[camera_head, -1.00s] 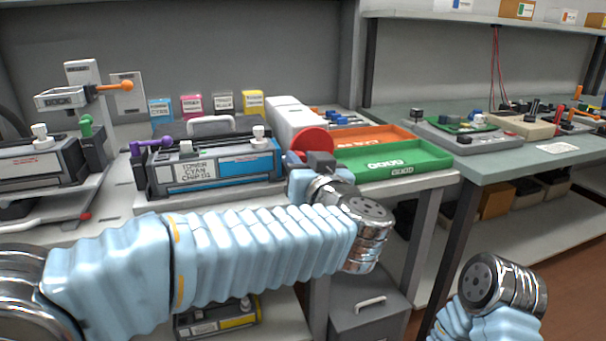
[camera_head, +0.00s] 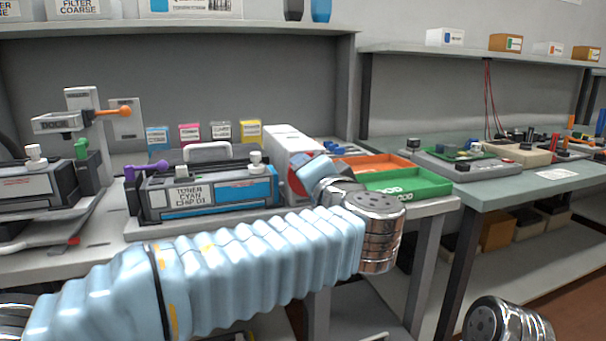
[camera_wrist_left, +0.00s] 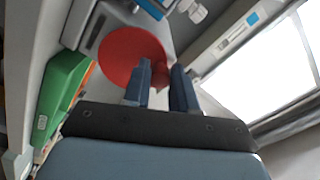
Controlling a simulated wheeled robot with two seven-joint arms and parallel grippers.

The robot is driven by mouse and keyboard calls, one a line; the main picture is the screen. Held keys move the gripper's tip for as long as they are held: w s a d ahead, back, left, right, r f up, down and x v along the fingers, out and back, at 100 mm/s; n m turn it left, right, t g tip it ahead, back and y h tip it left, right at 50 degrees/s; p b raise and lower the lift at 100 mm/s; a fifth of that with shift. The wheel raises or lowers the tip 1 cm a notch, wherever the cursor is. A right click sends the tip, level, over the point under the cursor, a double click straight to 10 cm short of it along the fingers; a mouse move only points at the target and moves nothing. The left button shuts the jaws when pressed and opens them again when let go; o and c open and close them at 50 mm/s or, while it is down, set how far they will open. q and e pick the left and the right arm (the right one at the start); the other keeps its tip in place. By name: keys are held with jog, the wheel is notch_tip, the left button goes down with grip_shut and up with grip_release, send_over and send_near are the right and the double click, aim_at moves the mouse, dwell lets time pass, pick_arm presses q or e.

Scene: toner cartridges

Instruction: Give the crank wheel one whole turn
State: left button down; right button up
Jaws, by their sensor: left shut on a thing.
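A blue toner cartridge (camera_head: 212,195) lies in the machine left of the wheel. A green tray (camera_head: 420,187) and an orange tray (camera_head: 372,163) lie close on the right. A second bench (camera_head: 520,163) stands further right.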

pick_arm(q)
jog(key=shift+w+d+r+m+p, duration=0.15)
jog(key=shift+d+m+p, duration=0.5)
jog(key=shift+m, duration=1)
jog(key=shift+w+d+r+m+p, duration=0.15)
jog(key=shift+d+m+p, duration=0.15)
jog(key=shift+m+p, duration=1.05)
jog(key=shift+w+d+r+m+p, duration=0.15)
jog(key=shift+d+m+p, duration=0.3)
jog(key=shift+m, duration=1.55)
jog(key=shift+f, duration=0.1)
jog(key=c, duration=0.9)
grip_release()
jog(key=b+v, duration=0.2)
jog(key=v, duration=1.2)
